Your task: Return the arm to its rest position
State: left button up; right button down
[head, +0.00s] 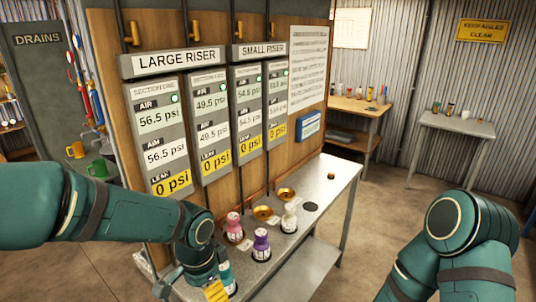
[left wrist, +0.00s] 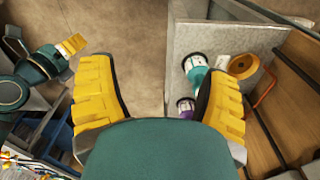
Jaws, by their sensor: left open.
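My left arm comes in from the left in the head view and bends down to my left gripper (head: 215,288), low at the bench's near-left end and partly cut off by the frame. In the left wrist view my left gripper (left wrist: 160,95) is open, its yellow fingers wide apart with nothing held between them. Floor and the bench edge show past them. My right arm (head: 455,240) is at the lower right of the head view, its gripper out of frame. A yellow part of my right gripper (left wrist: 72,44) shows in the left wrist view, its opening unclear.
The metal bench (head: 335,185) carries a pink bottle (head: 234,228), a purple bottle (head: 261,243), a white bottle (head: 289,217) and brass fittings (head: 263,213). A teal bottle (left wrist: 195,68) is close beside one left finger in the wrist view. The riser panel (head: 220,90) stands behind. Floor is clear right of the bench.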

pick_arm(q)
jog(key=s+d+f+n+h, duration=0.1)
jog(key=s+f+n, duration=0.1)
jog(key=f, duration=0.6)
jog(key=s+d+f+n+t+h, duration=0.1)
jog(key=s+f+n, duration=0.2)
jog(key=f+n, duration=0.2)
jog(key=s+f+n+h, duration=0.1)
jog(key=s+f+n, duration=0.2)
jog(key=f, duration=0.8)
jog(key=shift+d+f+n+t+h, duration=0.3)
jog(key=shift+d+n+t, duration=0.1)
jog(key=shift+n, duration=0.3)
